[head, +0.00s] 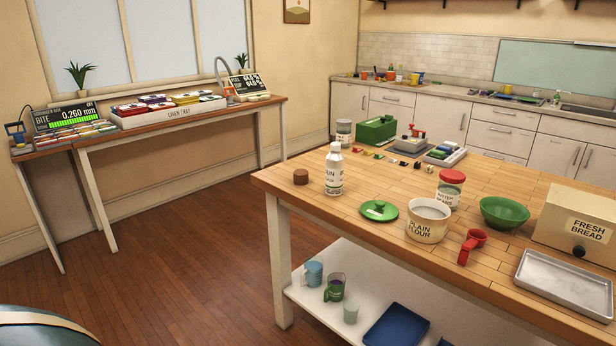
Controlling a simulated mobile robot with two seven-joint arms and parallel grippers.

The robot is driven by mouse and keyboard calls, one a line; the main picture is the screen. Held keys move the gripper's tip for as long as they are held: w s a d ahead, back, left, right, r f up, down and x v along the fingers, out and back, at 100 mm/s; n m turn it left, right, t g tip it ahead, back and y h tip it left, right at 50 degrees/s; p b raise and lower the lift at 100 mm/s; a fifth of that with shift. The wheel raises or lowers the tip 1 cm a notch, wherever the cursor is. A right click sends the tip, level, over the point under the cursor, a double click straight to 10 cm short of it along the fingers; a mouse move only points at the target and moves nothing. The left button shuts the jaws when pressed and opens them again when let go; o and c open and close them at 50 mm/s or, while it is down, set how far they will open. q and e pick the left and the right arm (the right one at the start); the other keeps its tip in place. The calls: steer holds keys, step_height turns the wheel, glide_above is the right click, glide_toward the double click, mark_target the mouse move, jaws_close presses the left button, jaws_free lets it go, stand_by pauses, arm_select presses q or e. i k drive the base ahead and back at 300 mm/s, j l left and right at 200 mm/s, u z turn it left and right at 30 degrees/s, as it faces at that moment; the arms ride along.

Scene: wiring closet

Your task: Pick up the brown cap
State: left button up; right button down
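A small brown cap (301,177), a short round cylinder, rests on the wooden table (290,192) near its left corner. It stands just left of a white labelled bottle (334,170) and apart from it. Nothing covers the cap. Neither of my grippers shows in the head view.
On the table are a green lid (379,210), a plain flour pot (427,220), a red-lidded jar (450,189), a red scoop (471,246), a green bowl (504,212), a bread box (577,225) and a metal tray (566,282). Wooden floor (190,250) left of the table is clear.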

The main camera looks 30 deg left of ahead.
mark_target(300, 176)
steer(key=i+j, duration=0.15)
steer(key=j, duration=0.2)
steer(key=i+j+z, duration=0.1)
steer(key=j, duration=0.25)
steer(key=i+j, duration=0.2)
steer(key=j, duration=0.15)
steer(key=i+j, duration=0.1)
steer(key=j, duration=0.25)
steer(key=i+j+z, duration=0.1)
steer(key=j, duration=0.25)
steer(key=i+j, duration=0.2)
steer(key=j, duration=0.2)
steer(key=z, duration=0.05)
